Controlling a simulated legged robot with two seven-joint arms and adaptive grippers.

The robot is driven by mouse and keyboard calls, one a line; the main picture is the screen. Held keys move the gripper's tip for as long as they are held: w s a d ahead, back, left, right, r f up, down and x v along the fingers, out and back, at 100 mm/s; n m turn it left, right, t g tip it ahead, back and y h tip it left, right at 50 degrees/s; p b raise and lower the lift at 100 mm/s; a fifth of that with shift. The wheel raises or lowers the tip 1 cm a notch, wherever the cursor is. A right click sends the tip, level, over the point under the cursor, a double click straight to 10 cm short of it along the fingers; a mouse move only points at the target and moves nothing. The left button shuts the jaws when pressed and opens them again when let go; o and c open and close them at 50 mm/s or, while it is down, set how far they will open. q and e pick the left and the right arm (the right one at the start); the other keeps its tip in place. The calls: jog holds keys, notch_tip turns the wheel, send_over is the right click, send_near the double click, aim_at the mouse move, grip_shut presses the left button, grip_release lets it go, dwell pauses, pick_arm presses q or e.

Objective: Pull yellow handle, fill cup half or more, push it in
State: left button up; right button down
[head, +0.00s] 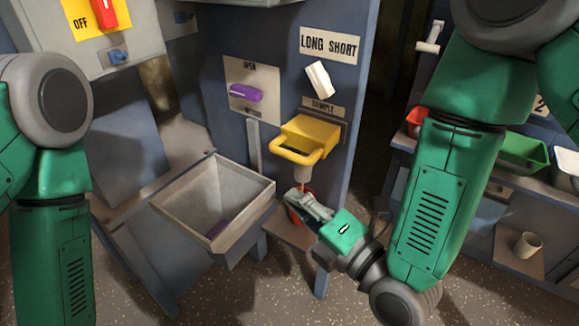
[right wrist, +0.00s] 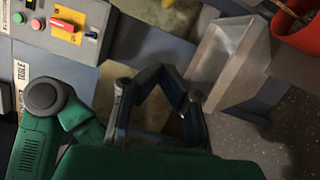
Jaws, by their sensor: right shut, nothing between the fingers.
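The yellow handle (head: 297,151) sticks out from the blue panel under the "SAMPLE" label. A pale spout (head: 303,173) hangs below it, with a thin orange streak under its mouth. A red cup (head: 294,217) stands below the spout on a small brown shelf (head: 290,237), mostly hidden by my right gripper. The red cup also shows at the upper right of the right wrist view (right wrist: 297,37); its fill level is unclear. My right gripper (head: 295,199) is shut and empty, in front of the cup in the picture; contact is unclear. My left gripper is out of frame.
An open grey hopper (head: 262,193) stands left of the cup. A purple handle (head: 245,93) and a white lever (head: 318,79) are on the panel. At right are a green bin (head: 522,150) and a beige cup (head: 528,244) on a shelf. A red switch (head: 108,12) is upper left.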

aim_at(307, 148)
jog(key=w+a+b, duration=0.1)
jog(key=w, duration=0.6)
jog(key=shift+w+r+b, duration=0.3)
jog(key=shift+r+b, duration=0.05)
jog(key=shift+r, duration=0.1)
jog(key=shift+w, duration=0.1)
jog(key=w+d, duration=0.2)
jog(key=w, duration=0.1)
jog(key=w+d, duration=0.1)
jog(key=shift+w, duration=0.35)
jog(key=shift+w+d, duration=0.3)
jog(key=shift+d, duration=0.05)
